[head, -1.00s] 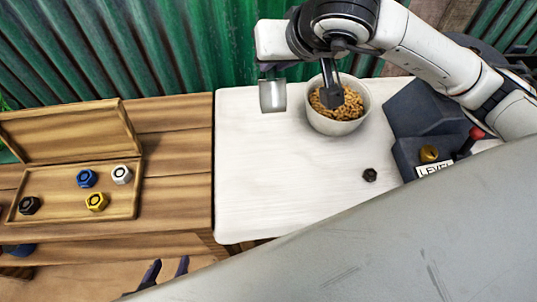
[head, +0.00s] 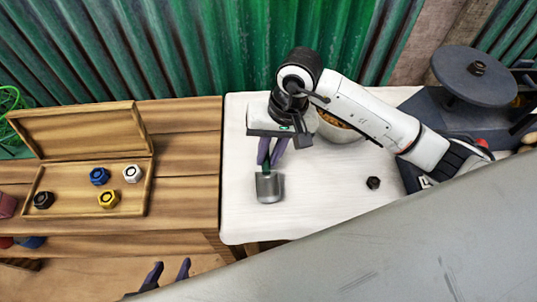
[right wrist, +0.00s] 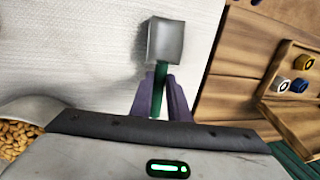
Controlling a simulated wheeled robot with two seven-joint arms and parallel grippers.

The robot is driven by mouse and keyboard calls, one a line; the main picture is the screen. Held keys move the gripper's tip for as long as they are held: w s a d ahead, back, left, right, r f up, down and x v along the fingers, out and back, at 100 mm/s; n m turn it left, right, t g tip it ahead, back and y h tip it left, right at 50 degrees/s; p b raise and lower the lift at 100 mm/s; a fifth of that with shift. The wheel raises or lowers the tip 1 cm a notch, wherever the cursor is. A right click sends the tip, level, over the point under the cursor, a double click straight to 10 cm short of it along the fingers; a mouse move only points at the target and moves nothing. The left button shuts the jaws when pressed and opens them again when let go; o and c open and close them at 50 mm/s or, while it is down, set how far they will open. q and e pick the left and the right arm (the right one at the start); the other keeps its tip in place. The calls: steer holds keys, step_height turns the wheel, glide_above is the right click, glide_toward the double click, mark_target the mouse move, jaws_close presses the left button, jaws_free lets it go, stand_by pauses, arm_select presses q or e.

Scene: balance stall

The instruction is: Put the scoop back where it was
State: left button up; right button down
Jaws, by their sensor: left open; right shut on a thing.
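The scoop (head: 269,187) has a grey metal head and a green handle. My right gripper (head: 271,163) is shut on the green handle, with the metal head pointing toward the front of the white table (head: 310,205). In the right wrist view the scoop (right wrist: 165,41) shows beyond the purple fingers of my right gripper (right wrist: 161,97), over the white surface. I cannot tell whether the scoop touches the table. My left gripper (head: 166,277) is open and empty at the bottom of the head view, low in front of the wooden bench.
A bowl of brown pellets (head: 338,133) stands partly behind my right arm. A dark hex nut (head: 373,183) lies on the white table. A dark balance (head: 450,118) stands at right. A wooden box (head: 125,209) with several coloured nuts is at left. The table's left front is clear.

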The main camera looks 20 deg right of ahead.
steer(key=shift+f, duration=0.45)
steer(key=shift+f, duration=0.1)
steer(key=c, duration=1.7)
jaws_free()
steer(key=shift+r, duration=0.2)
steer(key=shift+d+r, duration=0.1)
steer(key=shift+r, duration=0.2)
steer(key=v, duration=1.1)
steer(key=shift+r+b, duration=0.15)
steer(key=shift+b, duration=0.25)
